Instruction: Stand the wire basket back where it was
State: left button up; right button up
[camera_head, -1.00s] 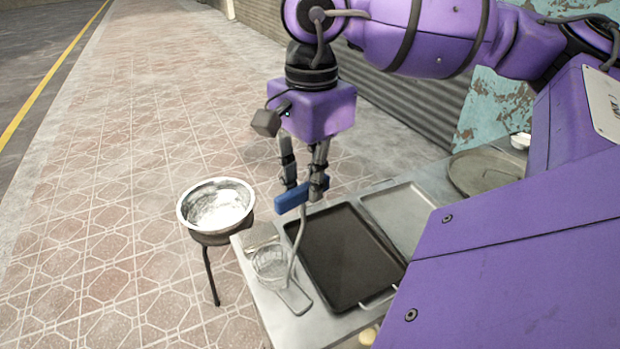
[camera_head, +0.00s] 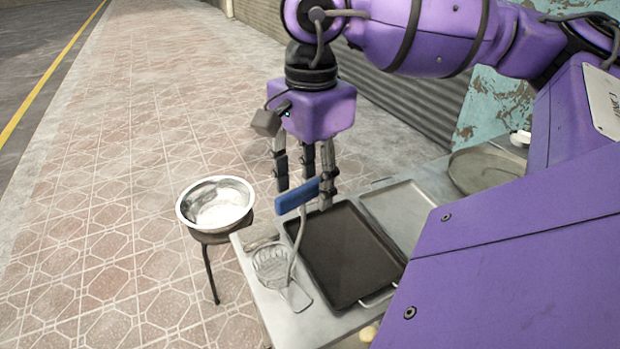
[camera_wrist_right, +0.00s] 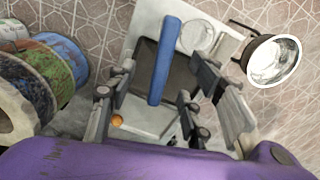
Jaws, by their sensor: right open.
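The wire basket (camera_head: 272,266) stands on the metal counter, its stem rising to a blue handle (camera_head: 297,196). Its round bowl also shows in the right wrist view (camera_wrist_right: 196,37), with the handle between me and the counter. My right gripper (camera_head: 304,192) is open, its fingers spread to both sides of the handle. In the wrist view the handle lies between the spread fingers (camera_wrist_right: 152,95), with gaps beside it. My left gripper is not in view.
A dark baking tray (camera_head: 340,255) and a lighter tray (camera_head: 398,208) lie right of the basket. A metal bowl (camera_head: 215,204) stands on a dark-legged stand at left. A round pan (camera_head: 482,170) sits at the back right. The paved floor at left is clear.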

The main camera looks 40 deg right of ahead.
jog(key=shift+r, duration=0.1)
dwell(0.5)
jog(key=shift+r, duration=0.45)
jog(key=shift+r+p, duration=0.75)
jog(key=shift+r, duration=1.5)
jog(key=shift+r+p, duration=0.4)
jog(key=shift+r, duration=1.1)
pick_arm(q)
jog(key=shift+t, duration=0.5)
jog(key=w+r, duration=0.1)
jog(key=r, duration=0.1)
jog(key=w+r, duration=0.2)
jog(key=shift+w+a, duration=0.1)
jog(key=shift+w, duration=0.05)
pick_arm(e)
jog(key=shift+r, duration=0.25)
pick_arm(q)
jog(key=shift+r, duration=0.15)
